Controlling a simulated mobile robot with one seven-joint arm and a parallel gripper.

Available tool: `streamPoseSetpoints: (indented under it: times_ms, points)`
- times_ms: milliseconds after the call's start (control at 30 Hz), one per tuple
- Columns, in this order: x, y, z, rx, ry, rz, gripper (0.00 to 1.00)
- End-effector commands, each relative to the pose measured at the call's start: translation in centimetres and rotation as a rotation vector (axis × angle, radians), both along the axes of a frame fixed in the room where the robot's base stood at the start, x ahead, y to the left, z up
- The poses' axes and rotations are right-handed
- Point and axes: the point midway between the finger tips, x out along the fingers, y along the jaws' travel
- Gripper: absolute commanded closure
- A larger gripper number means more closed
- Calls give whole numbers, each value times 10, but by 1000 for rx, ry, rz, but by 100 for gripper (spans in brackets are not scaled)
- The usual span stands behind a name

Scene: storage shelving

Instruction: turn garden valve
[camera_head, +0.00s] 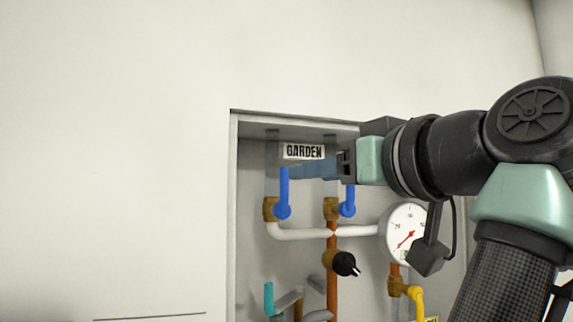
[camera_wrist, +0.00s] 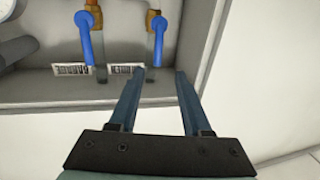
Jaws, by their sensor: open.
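A white label reading GARDEN (camera_head: 304,152) is at the top of a recessed wall cabinet, just right of the left vertical pipe. My gripper (camera_head: 292,168) reaches in from the right. In the wrist view its jaws (camera_wrist: 160,75) are open and empty, with the first handle beyond and between the fingertips.
The cabinet frame (camera_head: 234,215) borders the recess. A round pressure gauge (camera_head: 405,228) is below my wrist. A black knob (camera_head: 345,263), a yellow handle (camera_head: 416,298) and a teal handle (camera_head: 268,297) sit lower. The wall to the left is bare.

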Motion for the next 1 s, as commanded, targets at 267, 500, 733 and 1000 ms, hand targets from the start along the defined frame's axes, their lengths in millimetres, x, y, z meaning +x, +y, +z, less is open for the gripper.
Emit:
streamPoseSetpoints:
  times_ms: [267,500,733,1000]
  points:
    - [51,29,6,2,5,2,52]
    - [76,42,3,2,2,-2,52]
    - [83,46,0,1,0,-3,52]
    - [83,46,0,1,0,-3,66]
